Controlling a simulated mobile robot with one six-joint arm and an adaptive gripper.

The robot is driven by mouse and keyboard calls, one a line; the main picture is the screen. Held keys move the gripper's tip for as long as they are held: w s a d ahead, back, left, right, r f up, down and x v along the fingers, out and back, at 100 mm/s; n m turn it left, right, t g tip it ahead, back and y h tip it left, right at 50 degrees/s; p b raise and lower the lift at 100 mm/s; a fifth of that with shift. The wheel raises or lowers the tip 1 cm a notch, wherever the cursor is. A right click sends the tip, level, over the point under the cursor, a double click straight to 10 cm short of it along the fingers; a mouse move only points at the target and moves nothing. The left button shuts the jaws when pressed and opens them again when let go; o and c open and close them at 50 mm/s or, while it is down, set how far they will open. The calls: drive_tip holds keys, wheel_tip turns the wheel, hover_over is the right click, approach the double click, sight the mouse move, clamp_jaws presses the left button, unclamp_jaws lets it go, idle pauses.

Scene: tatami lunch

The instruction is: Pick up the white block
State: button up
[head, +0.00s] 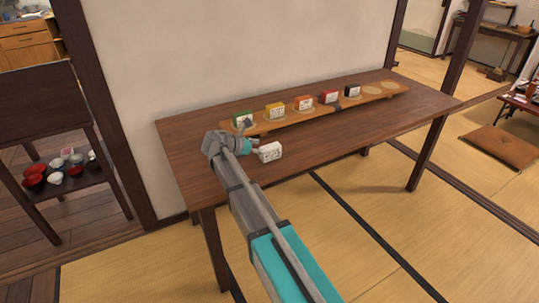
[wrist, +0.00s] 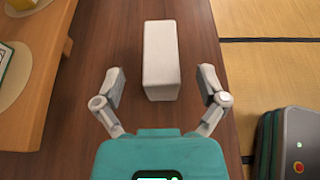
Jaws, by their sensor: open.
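The white block (head: 270,152) lies on the dark wooden table near its front edge, with dark markings on the side facing the head camera. In the wrist view the white block (wrist: 161,62) shows a plain top, and its near end reaches between my fingertips. My gripper (head: 255,145) is at the block's left in the head view. In the wrist view my gripper (wrist: 162,87) is open, with one finger on each side of the block and a gap on both sides. It holds nothing.
A raised wooden shelf (head: 275,126) along the table's back carries green (head: 240,118), yellow (head: 275,110), orange (head: 303,104), red (head: 328,97) and black (head: 352,90) blocks on round mats. The table (head: 400,123) is clear right of the white block. Tatami floor lies beyond its front edge.

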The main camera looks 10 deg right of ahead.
sight(267, 147)
drive_tip(key=shift+b+x, duration=1)
drive_tip(key=shift+x, duration=1.6)
drive_tip(key=shift+s, duration=0.1)
drive_tip(key=c, duration=1.2)
